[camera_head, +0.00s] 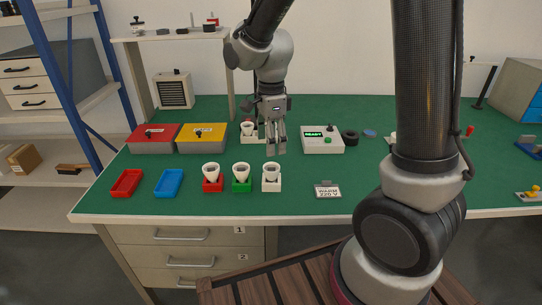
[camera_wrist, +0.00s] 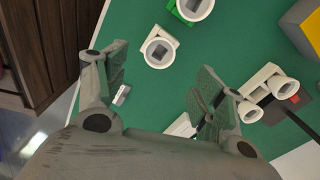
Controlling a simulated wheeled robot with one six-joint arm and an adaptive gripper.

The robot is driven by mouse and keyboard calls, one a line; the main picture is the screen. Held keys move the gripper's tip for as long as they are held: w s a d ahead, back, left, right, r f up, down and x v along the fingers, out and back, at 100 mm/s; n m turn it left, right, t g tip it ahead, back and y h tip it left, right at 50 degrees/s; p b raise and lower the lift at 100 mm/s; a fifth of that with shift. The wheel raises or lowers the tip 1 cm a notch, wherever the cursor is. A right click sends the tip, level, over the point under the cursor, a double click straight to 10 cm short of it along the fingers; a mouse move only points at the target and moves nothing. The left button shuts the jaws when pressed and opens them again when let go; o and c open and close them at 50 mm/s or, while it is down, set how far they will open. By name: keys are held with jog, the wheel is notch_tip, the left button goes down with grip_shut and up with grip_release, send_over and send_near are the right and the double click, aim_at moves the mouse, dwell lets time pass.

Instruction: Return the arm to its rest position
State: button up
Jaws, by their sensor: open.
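My gripper (camera_head: 276,146) hangs above the green bench top (camera_head: 300,205), fingers pointing down. In the wrist view the gripper (camera_wrist: 160,75) has its fingers spread, with nothing between them. White cone-shaped bulbs stand in a red holder (camera_head: 212,186), a green holder (camera_head: 241,186) and a white holder (camera_head: 271,185) in front of the gripper. The white holder with its bulb also shows in the wrist view (camera_wrist: 160,48). Behind and left of the gripper is a white fixture (camera_head: 249,138) with a bulb; the wrist view shows two round white pieces on it.
A tester (camera_head: 322,140) with a lit READY display stands right of the gripper. Red (camera_head: 153,140) and yellow (camera_head: 201,139) boxes stand left, with red (camera_head: 126,183) and blue (camera_head: 168,183) trays in front. A small sign (camera_head: 327,190) lies near the front edge.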

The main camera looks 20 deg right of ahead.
notch_tip(320, 180, up, 2)
jog(key=shift+r, duration=0.1)
dwell(0.4)
jog(key=s+d+r+n+t, duration=0.2)
jog(key=s+d+r+n, duration=0.4)
jog(key=s+n, duration=0.3)
jog(key=s+d+r+n+t, duration=0.2)
jog(key=s+d+r+n, duration=0.4)
jog(key=s+d+n, duration=0.3)
jog(key=shift+s+r, duration=0.35)
jog(key=shift+s, duration=0.15)
